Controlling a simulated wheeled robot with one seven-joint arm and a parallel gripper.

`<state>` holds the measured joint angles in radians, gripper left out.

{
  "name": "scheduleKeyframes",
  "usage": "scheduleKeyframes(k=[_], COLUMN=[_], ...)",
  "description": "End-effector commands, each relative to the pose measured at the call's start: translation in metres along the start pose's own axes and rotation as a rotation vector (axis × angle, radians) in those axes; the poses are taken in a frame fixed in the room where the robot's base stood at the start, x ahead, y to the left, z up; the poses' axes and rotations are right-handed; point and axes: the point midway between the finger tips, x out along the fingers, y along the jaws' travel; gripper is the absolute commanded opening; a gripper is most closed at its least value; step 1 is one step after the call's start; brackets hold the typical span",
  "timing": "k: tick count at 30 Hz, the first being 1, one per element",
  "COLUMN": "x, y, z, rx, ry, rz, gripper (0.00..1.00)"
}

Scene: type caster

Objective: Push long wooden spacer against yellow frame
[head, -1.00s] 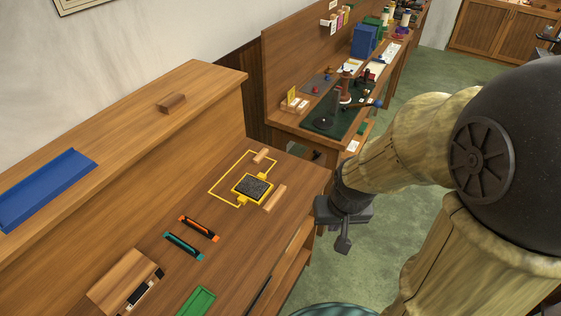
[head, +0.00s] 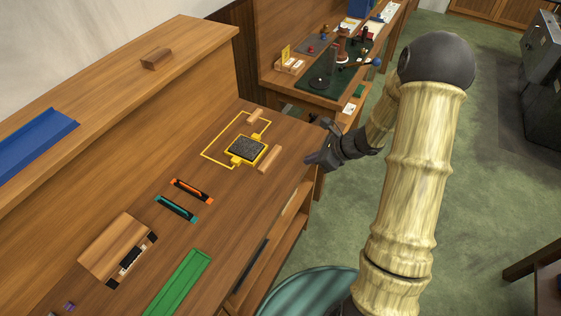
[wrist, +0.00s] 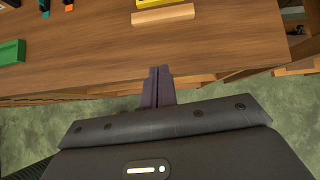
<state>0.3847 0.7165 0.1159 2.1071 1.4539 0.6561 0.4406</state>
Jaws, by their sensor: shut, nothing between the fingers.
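The long wooden spacer (head: 270,159) lies flat on the wooden bench, close along the right side of the yellow frame (head: 234,161) that surrounds a dark speckled block (head: 247,149). Whether they touch is hard to tell. In the wrist view the spacer (wrist: 163,15) lies ahead of my fingers, with a strip of the yellow frame (wrist: 152,3) beyond it. My gripper (head: 309,160) is at the bench's right edge, to the right of the spacer and apart from it. Its fingers (wrist: 160,70) are shut and empty.
A shorter wooden piece (head: 256,116) lies at a thin yellow outline (head: 207,140). Orange (head: 192,190) and teal (head: 177,208) tools, a wooden box (head: 112,246) and a green tray (head: 178,285) lie nearer. The bench between spacer and gripper is clear.

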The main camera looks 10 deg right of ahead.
Motion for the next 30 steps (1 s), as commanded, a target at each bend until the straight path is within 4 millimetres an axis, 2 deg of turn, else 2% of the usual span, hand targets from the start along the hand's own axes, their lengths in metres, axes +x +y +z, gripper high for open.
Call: scheduleKeyframes(k=[4, 12, 17, 30], x=[0.004, 0.005, 0.013, 0.079], y=[-0.011, -0.010, -0.010, -0.010], z=[-0.004, -0.004, -0.002, 0.000], rx=[0.079, 0.075, 0.074, 0.072], ry=[-0.030, -0.028, -0.027, -0.026], rz=[-0.028, -0.027, -0.024, -0.021], gripper=[0.00, 0.00, 0.00, 0.00])
